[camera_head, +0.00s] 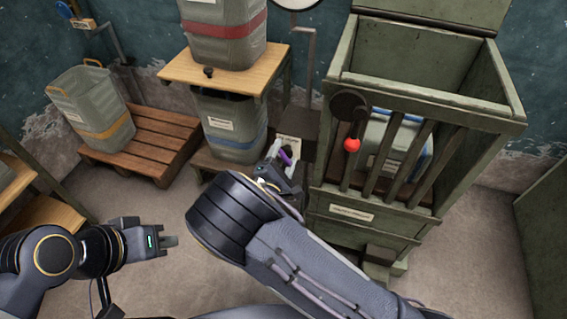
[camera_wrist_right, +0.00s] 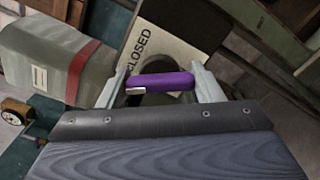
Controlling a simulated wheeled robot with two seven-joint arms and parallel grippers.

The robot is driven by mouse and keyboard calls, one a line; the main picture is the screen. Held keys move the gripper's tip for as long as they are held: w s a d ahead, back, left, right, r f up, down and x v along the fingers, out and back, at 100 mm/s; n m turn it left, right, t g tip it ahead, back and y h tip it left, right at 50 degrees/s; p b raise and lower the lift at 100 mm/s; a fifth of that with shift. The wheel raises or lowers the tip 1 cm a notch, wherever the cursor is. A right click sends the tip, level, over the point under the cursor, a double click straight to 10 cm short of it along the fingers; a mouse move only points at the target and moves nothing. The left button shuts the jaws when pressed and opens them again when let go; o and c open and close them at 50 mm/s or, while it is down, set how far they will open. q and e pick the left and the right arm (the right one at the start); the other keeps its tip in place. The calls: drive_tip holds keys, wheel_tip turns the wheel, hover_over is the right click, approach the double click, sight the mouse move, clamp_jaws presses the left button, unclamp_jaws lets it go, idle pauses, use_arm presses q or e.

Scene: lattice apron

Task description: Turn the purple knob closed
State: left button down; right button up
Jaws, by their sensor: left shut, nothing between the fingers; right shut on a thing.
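The purple knob (camera_wrist_right: 160,86) is a bar-shaped handle with a light tip, mounted on a dark round hub. It lies crosswise between the fingers of my right gripper (camera_wrist_right: 162,88), which is shut on it. A plate (camera_wrist_right: 168,40) behind it reads "CLOSED". In the head view the purple knob (camera_head: 286,157) shows small beside the right gripper (camera_head: 283,172), left of the green wooden crate stand. My left gripper (camera_head: 168,247) is shut and empty over the floor at the lower left, well away from the knob.
The slatted green bin (camera_head: 430,105) stands right of the knob, with a red ball (camera_head: 351,145) on its front. A wooden shelf (camera_head: 175,70) carries a red-banded container (camera_head: 225,45); a blue-banded one (camera_head: 235,128) stands below. A yellow-banded container (camera_head: 92,110) sits on a pallet (camera_head: 150,160).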

drive_tip(key=m+b, duration=0.1)
drive_tip(key=b, duration=0.1)
drive_tip(key=m+b, duration=0.4)
drive_tip(key=shift+f+b, duration=0.3)
drive_tip(key=shift+b, duration=0.05)
drive_tip(key=shift+r+m+b, duration=0.2)
drive_tip(key=shift+m+b, duration=0.7)
drive_tip(key=shift+b, duration=0.35)
drive_tip(key=o, duration=1)
drive_tip(key=shift+r, duration=0.1)
drive_tip(key=p+v, duration=0.1)
drive_tip(key=v, duration=0.6)
drive_tip(key=shift+s, duration=0.35)
